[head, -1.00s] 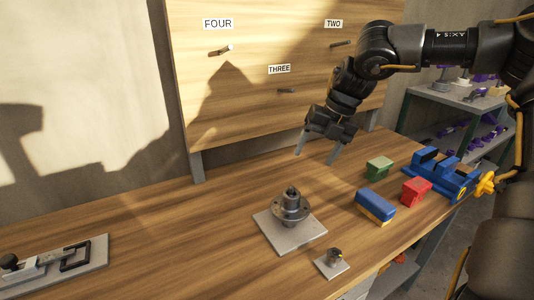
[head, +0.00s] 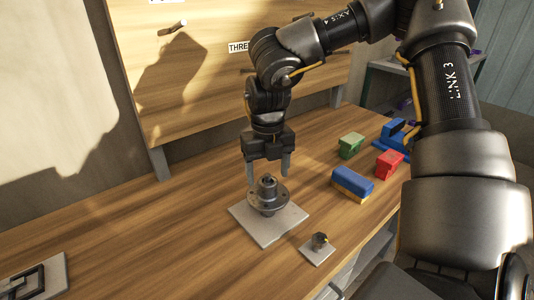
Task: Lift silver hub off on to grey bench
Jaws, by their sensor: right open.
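The silver hub (head: 267,199), a flanged round part with a raised centre, stands upright on a square grey plate (head: 264,232) on the wooden bench top. My right gripper (head: 268,176) is open and points down, with its two fingers spread close above or around the top of the hub. I cannot tell whether the fingers touch the hub. A grey bench (head: 376,66) stands at the far right back, mostly hidden behind my right arm. My left gripper is not in view.
A small plate with a dark stub (head: 318,250) lies in front of the hub. To the right are a blue and yellow block (head: 352,183), a green block (head: 351,145), a red block (head: 388,163) and a blue vise (head: 395,137).

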